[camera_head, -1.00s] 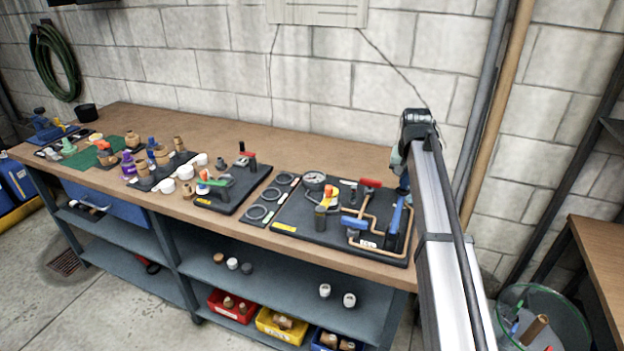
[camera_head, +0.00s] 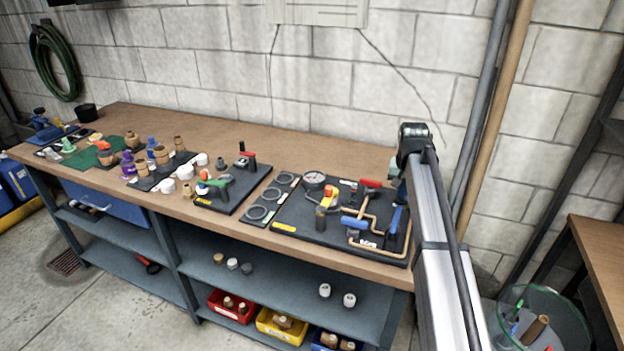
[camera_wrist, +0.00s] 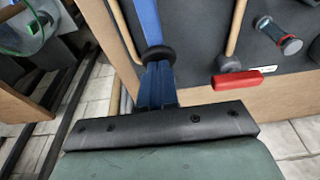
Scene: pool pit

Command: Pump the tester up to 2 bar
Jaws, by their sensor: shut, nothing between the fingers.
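The tester is a dark board (camera_head: 300,222) near the right end of the bench. It carries a round gauge (camera_head: 314,180), copper pipes, a red lever (camera_head: 370,183), a blue handle (camera_head: 353,222) and a long blue lever (camera_head: 396,221) at its right side. The gauge reading is too small to tell. In the wrist view my gripper (camera_wrist: 158,58) is shut, with its tips at the near end of the blue lever (camera_wrist: 147,20). Nothing shows between the fingers, and I cannot tell if they touch the lever. In the head view my arm hides the gripper.
Another dark board (camera_head: 225,205) with valves stands left of the tester, and several small fittings lie farther left. A block wall (camera_head: 330,90) closes the back. The bench behind the boards is clear.

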